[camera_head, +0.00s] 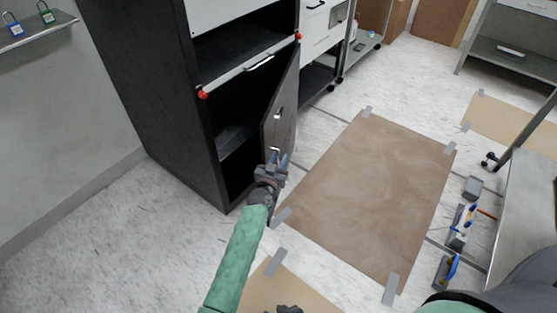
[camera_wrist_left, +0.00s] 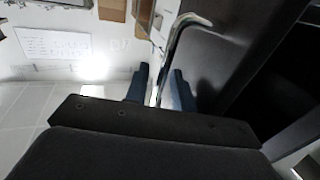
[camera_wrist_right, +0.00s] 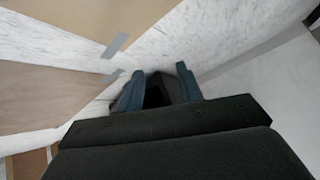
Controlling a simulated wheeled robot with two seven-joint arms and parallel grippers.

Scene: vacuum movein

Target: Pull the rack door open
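The rack door (camera_head: 280,118) is a grey panel on the dark rack (camera_head: 130,75). It stands partly open, swung out on the right side of the opening, with dark space inside. My left gripper (camera_head: 277,160) is at the door's lower outer part. In the left wrist view, a bent metal handle (camera_wrist_left: 178,38) on the dark door runs down between the two blue fingertips (camera_wrist_left: 161,84). The fingers stand apart with a gap visible around the handle; contact is unclear. My right gripper (camera_wrist_right: 157,85) is open and empty, pointing toward the floor.
A bar with red ends (camera_head: 250,68) crosses the rack front above the door. A brown floor sheet (camera_head: 370,195) is taped right of the door. Hand tools (camera_head: 460,228) lie near a table at the right. White floor left of my arm is clear.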

